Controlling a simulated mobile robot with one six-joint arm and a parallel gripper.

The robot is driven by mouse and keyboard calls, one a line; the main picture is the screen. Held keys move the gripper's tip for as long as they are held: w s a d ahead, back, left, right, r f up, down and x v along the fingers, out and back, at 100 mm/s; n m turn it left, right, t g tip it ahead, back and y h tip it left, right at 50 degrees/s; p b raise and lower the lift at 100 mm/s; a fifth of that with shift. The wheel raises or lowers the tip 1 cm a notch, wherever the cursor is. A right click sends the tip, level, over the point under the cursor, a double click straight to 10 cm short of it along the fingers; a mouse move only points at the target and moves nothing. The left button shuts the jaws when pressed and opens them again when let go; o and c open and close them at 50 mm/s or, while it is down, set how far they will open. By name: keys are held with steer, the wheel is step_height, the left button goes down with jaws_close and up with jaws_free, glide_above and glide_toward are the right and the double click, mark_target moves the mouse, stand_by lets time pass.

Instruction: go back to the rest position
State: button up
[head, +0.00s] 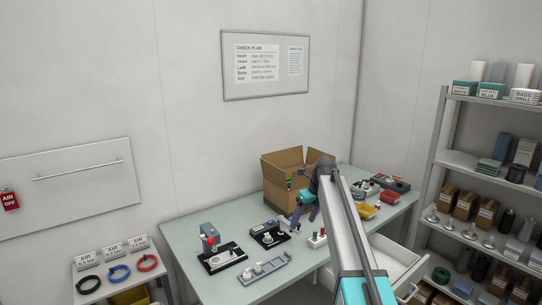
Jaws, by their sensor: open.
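My arm reaches up from the bottom right of the head view and bends down over the table (196,228). My gripper (295,226) hangs at the arm's end over the middle of the table, small in the picture, in front of the cardboard box (284,165). It is open, and I see nothing held in it. My arm hides part of the table's right half and of the box's right side.
A grey and red device (208,240) on a black base, a grey tray (264,268) and a black-based fixture (268,234) stand left of my gripper. Shelves (480,175) stand at the far right.

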steer(key=s+f+n+g+b, duration=0.1)
steer(key=s+f+g+b, duration=0.1)
steer(key=s+f, duration=1)
steer(key=s+f+n+g+b, duration=0.15)
steer(key=s+f, duration=0.35)
steer(key=f, duration=1.2)
steer(key=s+f+n+g+b, duration=0.1)
steer(key=s+f+g+b, duration=0.15)
steer(key=s+f, duration=0.95)
steer(key=s+d+f+n+g+h+b, duration=0.1)
steer(key=s+f+n+b, duration=0.35)
steer(key=s+f, duration=1.15)
steer(key=s+d+f+n, duration=0.1)
steer(key=s+n, duration=0.7)
steer(key=n, duration=0.2)
steer(key=s+d+f+n+h, duration=0.1)
steer(key=s+d+f+n, duration=0.1)
steer(key=s+n, duration=0.7)
steer(key=shift+s+n+g+h+p, duration=0.15)
steer(key=shift+n+g+h+p, duration=0.2)
steer(key=shift+n, duration=0.65)
steer(key=shift+c, duration=0.4)
